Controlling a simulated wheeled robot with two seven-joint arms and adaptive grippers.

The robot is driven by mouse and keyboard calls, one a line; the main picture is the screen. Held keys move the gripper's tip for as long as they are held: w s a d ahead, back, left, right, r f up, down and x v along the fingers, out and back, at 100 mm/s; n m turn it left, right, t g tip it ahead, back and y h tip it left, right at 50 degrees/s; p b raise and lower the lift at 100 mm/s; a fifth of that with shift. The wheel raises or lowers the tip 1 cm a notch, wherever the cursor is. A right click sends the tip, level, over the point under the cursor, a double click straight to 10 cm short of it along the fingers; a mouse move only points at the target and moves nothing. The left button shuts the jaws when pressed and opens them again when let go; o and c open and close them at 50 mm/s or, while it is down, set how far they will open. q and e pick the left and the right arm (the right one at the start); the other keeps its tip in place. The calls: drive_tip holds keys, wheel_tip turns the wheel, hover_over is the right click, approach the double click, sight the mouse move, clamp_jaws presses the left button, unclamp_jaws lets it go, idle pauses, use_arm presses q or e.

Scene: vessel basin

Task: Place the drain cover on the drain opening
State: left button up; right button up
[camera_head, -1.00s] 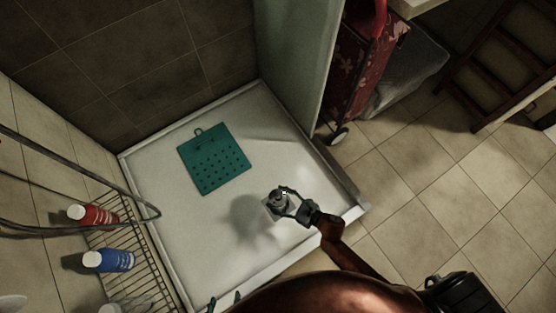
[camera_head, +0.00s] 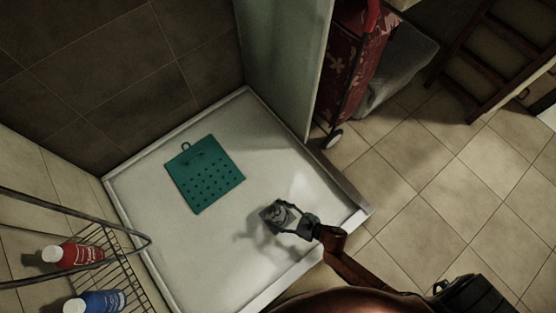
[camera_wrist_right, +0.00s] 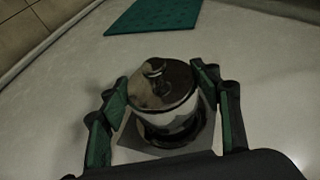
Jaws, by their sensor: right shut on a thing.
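The drain cover (camera_wrist_right: 160,85) is a shiny metal cylinder with a small knob on top. It is between the green-padded fingers of my right gripper (camera_head: 284,214), which is shut on it. The cover also shows in the head view (camera_head: 279,212), small and dark. A grey square plate (camera_wrist_right: 140,150) lies under or behind the cover in the wrist view and looks like the drain's surround. The opening itself is hidden by the cover. Whether the cover touches the plate I cannot tell. My left gripper is not in view.
A white shower tray (camera_head: 165,240) with raised edges surrounds the drain. A green perforated mat (camera_head: 205,175) lies in it, left of my gripper. A wire rack (camera_head: 135,275) with a red bottle (camera_head: 72,256) and a blue bottle (camera_head: 95,301) is at the left. A glass panel (camera_head: 285,60) stands behind.

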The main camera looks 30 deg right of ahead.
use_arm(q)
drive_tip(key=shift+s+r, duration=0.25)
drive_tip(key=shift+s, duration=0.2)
use_arm(e)
drive_tip(key=shift+f, duration=0.2)
drive_tip(key=shift+f, duration=0.1)
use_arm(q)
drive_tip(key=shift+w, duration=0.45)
use_arm(e)
drive_tip(key=shift+f, duration=0.45)
